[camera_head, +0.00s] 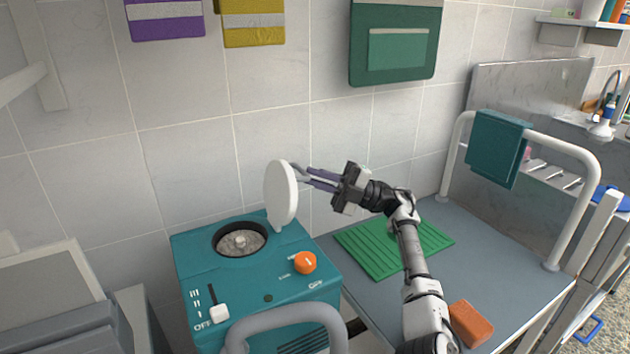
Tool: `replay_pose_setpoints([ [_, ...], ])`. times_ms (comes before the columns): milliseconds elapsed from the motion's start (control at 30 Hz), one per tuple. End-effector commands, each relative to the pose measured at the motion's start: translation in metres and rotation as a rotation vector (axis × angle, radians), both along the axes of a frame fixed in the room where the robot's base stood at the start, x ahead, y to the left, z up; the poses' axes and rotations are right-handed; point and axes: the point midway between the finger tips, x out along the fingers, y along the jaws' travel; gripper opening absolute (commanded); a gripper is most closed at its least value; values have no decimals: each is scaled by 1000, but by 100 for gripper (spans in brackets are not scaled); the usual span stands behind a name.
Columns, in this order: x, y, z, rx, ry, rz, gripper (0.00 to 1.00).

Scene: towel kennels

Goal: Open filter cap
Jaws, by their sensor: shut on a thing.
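The filter cap (281,193) is a white round disc standing upright on the top of a teal machine (195,265). Its lower edge sits at the right side of a round dark-rimmed opening (240,239), which is uncovered and shows grey stuff inside. My gripper (308,178) comes in from the right, with its fingers pointing left at the cap's far side. The fingers are shut on the cap near its upper right edge. The exact contact is small and partly hidden by the disc.
The machine's top carries an orange knob (305,263) and a white slider (219,312). A grey bar (285,316) curves in front. To the right, a grey table holds a green ribbed mat (372,245) and an orange block (471,323). A tiled wall stands behind.

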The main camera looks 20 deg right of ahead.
Motion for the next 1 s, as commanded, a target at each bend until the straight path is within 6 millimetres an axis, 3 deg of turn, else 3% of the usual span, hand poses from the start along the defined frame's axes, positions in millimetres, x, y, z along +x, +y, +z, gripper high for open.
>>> replay_pose_setpoints([
  [333,0,0,0,1,1,0,0],
  [367,0,0,0,1,1,0,12],
  [533,0,0,0,1,1,0,33],
  [833,0,-2,-1,1,1,-1,33],
  [1000,-3,-19,-10,2,2,-3,33],
])
